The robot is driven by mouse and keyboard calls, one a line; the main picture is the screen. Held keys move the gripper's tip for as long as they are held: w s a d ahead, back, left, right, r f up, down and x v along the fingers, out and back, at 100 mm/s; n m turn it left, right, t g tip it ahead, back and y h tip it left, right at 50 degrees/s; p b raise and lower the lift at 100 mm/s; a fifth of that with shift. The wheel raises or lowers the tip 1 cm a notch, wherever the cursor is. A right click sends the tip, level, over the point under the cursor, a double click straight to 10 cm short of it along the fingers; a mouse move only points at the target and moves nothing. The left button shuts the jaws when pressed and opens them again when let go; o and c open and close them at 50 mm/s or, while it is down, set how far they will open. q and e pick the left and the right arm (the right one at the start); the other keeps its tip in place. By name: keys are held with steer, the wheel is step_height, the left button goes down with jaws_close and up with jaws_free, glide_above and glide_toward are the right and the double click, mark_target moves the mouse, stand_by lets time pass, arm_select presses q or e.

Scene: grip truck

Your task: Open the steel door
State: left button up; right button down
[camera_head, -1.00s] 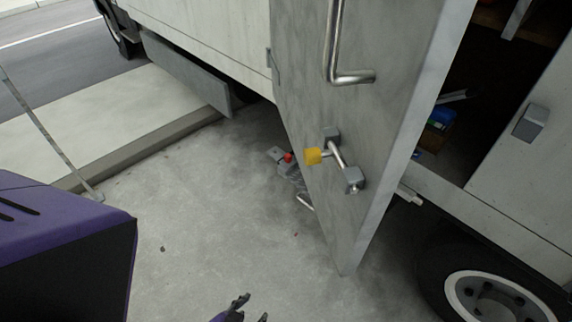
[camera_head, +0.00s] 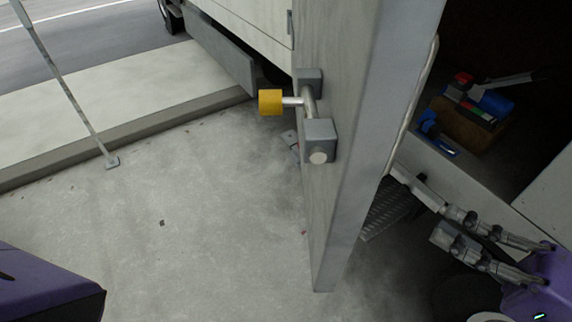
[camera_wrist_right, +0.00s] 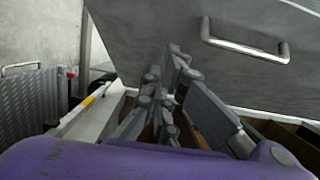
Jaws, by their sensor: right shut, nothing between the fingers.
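The steel door (camera_head: 352,185) stands swung out from the truck body, seen nearly edge-on in the head view. Its left face bears a latch bar between grey blocks (camera_head: 319,138) with a yellow knob (camera_head: 270,102). My right gripper (camera_head: 440,222) is right of the door, by the open compartment's sill, apart from the door's edge. Its fingers are shut and empty. The right wrist view shows the fingers (camera_wrist_right: 170,75) below a grey panel with a bar handle (camera_wrist_right: 245,45), seemingly the door's other face. My left gripper is not in view.
The open compartment holds a wooden box (camera_head: 465,125) and blue and red items (camera_head: 490,103). A metal step (camera_head: 388,212) lies below the sill, near a wheel. A thin post (camera_head: 70,90) stands at left.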

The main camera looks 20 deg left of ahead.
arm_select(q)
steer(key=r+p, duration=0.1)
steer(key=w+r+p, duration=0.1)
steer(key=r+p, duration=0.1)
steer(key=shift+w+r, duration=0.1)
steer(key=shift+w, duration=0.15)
arm_select(e)
steer(key=s+a+x, duration=0.1)
steer(key=s+x, duration=0.1)
steer(key=x, duration=1)
steer(key=shift+s, duration=0.2)
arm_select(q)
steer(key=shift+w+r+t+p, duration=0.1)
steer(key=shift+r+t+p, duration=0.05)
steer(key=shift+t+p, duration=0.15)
arm_select(e)
steer(key=shift+a, duration=0.1)
